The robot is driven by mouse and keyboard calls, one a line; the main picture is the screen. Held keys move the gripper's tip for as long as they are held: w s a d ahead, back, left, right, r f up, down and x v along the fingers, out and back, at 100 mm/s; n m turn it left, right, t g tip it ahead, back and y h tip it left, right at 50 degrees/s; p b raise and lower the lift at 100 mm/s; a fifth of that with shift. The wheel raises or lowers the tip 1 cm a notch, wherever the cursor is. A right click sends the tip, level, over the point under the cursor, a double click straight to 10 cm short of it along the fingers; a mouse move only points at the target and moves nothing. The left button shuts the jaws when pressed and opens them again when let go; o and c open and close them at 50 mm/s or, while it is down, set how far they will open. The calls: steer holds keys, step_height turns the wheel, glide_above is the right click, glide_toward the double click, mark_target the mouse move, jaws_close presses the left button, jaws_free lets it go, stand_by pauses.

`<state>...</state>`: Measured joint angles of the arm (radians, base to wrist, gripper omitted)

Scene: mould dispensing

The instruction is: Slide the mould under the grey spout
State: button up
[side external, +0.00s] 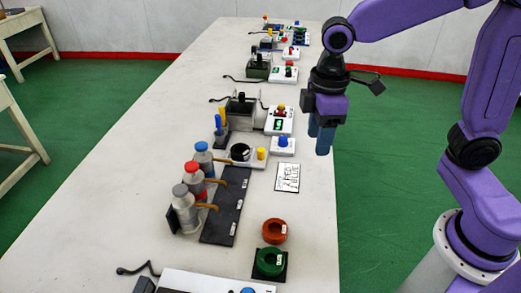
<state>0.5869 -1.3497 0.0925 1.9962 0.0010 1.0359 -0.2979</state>
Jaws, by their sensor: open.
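Three dispenser bottles stand in a row left of a dark board (226,212): a grey-capped one (184,210) nearest the camera, a red-capped one (195,180) in the middle and a blue-capped one (204,158) farthest. Each has a brass-coloured spout over the board; the grey-capped bottle's spout (206,206) is nearest. Two round, hollow, mould-like pieces lie at the front right: an orange-red one (274,231) and a green one (269,261) on a black pad. My gripper (321,142) points down above the table's right edge, open and empty, apart from everything.
A white card (287,178) with writing lies between my gripper and the orange-red piece. Beyond the bottles stand a yellow-knobbed fixture (261,154), a blue-button box (281,147) and several devices. A white panel (215,282) lies at the front edge.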

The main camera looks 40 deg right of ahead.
steer(key=w+a, duration=0.1)
steer(key=w, duration=0.9)
glide_toward(261, 150)
steer(key=shift+m, duration=0.3)
step_height(261, 150, down, 10)
steer(key=shift+w+f, duration=0.1)
steer(key=shift+w, duration=0.1)
jaws_close()
